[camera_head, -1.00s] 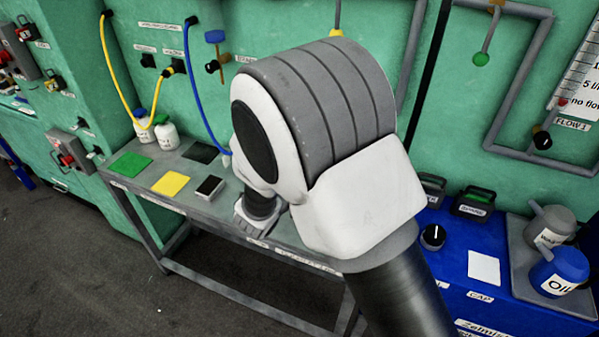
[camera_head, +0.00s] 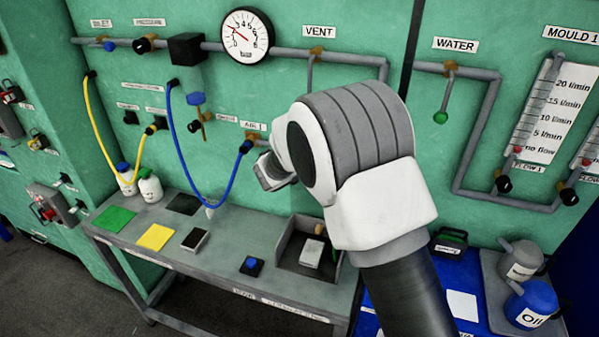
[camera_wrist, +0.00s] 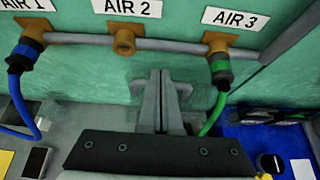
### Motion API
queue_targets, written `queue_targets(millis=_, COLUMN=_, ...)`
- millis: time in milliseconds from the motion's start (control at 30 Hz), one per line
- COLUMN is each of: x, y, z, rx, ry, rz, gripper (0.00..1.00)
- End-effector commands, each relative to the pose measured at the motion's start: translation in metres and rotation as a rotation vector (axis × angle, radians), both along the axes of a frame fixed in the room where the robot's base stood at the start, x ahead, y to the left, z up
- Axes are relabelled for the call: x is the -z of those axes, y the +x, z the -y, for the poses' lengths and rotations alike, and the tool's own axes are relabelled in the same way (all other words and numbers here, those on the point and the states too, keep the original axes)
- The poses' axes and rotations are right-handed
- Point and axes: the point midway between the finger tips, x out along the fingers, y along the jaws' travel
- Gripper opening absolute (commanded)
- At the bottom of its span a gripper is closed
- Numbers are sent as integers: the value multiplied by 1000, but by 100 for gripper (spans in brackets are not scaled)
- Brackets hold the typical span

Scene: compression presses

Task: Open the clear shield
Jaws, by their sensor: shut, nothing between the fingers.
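My gripper (camera_wrist: 160,78) is shut and empty in the wrist view, its two grey fingers pressed together and pointing at the green wall below the AIR 2 port (camera_wrist: 124,41). A faint see-through panel, which looks like the clear shield (camera_wrist: 203,97), shows around and right of the fingers. In the head view my white and grey wrist hides the fingers and the shield.
A blue hose (camera_head: 236,185) runs to AIR 1, and a green hose (camera_wrist: 218,95) hangs from AIR 3 close right of my fingers. A grey bench (camera_head: 220,268) below holds coloured mats, small boxes and a tray (camera_head: 284,262). A blue unit with an oil can (camera_head: 531,305) stands right.

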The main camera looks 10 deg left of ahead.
Motion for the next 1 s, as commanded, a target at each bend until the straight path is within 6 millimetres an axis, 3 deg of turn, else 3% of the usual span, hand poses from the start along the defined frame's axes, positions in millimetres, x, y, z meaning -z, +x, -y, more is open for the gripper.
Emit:
queue_targets(millis=300, x=-2, y=10, z=1, rx=0, ry=0, rz=0, gripper=0)
queue_targets(millis=1000, x=-5, y=4, z=-2, rx=2, ry=0, rz=0, gripper=0)
